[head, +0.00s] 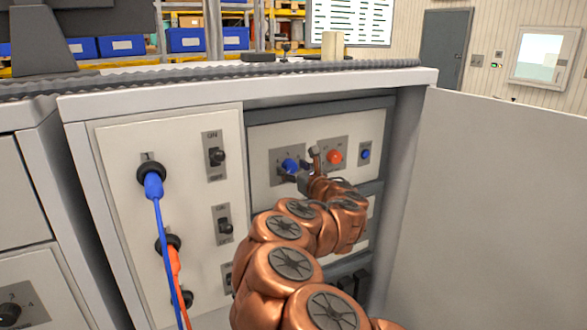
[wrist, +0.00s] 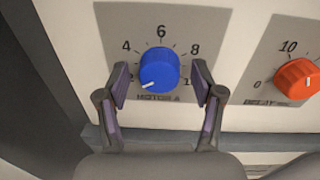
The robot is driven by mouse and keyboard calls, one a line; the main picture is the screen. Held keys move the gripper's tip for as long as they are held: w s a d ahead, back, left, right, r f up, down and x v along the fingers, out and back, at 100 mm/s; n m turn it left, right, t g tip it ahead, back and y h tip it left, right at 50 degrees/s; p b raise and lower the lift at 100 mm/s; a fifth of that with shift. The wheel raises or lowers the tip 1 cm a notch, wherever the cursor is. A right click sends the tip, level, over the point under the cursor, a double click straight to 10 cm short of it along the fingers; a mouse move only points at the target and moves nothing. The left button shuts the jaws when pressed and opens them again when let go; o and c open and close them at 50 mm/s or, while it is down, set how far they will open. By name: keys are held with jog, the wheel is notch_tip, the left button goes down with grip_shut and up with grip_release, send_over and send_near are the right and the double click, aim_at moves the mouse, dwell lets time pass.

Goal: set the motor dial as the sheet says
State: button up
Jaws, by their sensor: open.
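The blue motor dial (wrist: 159,70) sits on a grey plate lettered MOTOR A, with 4, 6 and 8 legible around it. Its white pointer mark is turned to the lower left, below the 4. My gripper (wrist: 160,84) is open, with one finger on each side of the dial and a gap on both sides. In the head view the dial (head: 290,164) shows on the cabinet panel, with my gripper (head: 297,173) in front of it, partly hiding its plate. A white sheet with lines of text (head: 350,20) stands behind the cabinet; its text is too small to read.
An orange delay dial (wrist: 298,80) is to the right of the blue one. A small blue knob (head: 365,154) is farther right. A panel with switches (head: 216,157) and plugged blue and orange cables (head: 168,250) is at left. The open door (head: 500,200) bounds the right side.

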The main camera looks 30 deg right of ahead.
jog(key=c, duration=1.1)
jog(key=shift+c, duration=0.2)
